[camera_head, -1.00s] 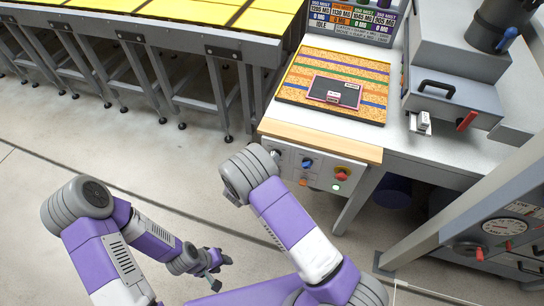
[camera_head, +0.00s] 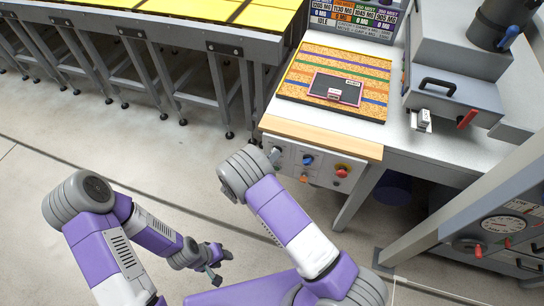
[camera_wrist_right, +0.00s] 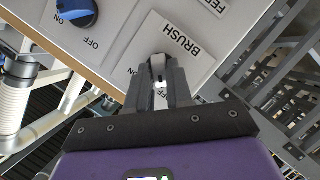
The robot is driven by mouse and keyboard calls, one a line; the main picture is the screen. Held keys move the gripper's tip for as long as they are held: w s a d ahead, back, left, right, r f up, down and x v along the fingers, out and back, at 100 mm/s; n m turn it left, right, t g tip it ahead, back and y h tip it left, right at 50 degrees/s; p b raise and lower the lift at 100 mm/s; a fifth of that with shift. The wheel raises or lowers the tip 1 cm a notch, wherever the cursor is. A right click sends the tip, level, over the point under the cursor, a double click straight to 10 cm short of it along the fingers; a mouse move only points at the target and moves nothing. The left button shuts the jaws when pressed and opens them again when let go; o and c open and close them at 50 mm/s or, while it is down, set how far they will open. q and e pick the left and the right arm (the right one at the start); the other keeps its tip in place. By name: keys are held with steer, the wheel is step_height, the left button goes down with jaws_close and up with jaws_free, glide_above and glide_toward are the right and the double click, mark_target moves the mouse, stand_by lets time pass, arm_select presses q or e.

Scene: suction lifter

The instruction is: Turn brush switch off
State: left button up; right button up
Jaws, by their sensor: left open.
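The brush switch (camera_wrist_right: 158,66) is a small grey lever on a light plate marked BRUSH in the right wrist view. An ON mark sits beside it. My right gripper (camera_wrist_right: 160,84) is at the lever, its two fingers close together with a narrow gap; whether they grip it is unclear. My left gripper (camera_head: 217,268) is open and empty, low over the floor, away from the panel.
A striped board (camera_head: 335,80) lies on the table. Floor to the left is clear.

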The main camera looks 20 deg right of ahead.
steer(key=o, duration=0.3)
steer(key=v, duration=0.7)
steer(key=shift+s+a, duration=0.2)
steer(key=shift+a, duration=0.05)
steer(key=shift+d, duration=0.1)
steer(key=s+d+f+g+y, duration=0.2)
steer(key=s+f+y, duration=0.25)
steer(key=f, duration=0.25)
steer(key=s+d+f+g+y, duration=0.2)
steer(key=s+f+y, duration=0.1)
steer(key=f+y, duration=0.25)
steer(key=s+a+g+y, duration=0.1)
steer(key=s+y, duration=0.1)
steer(key=s, duration=0.3)
steer(key=s+a+m+g+y, duration=0.1)
steer(key=s+g+y, duration=0.1)
steer(key=s, duration=0.4)
steer(key=s+a+m+g+y, duration=0.1)
steer(key=s+a+g, duration=0.1)
steer(key=s, duration=0.3)
steer(key=shift+s+f+y+b, duration=0.25)
steer(key=shift+f+y+b, duration=0.05)
steer(key=shift+y+b, duration=0.1)
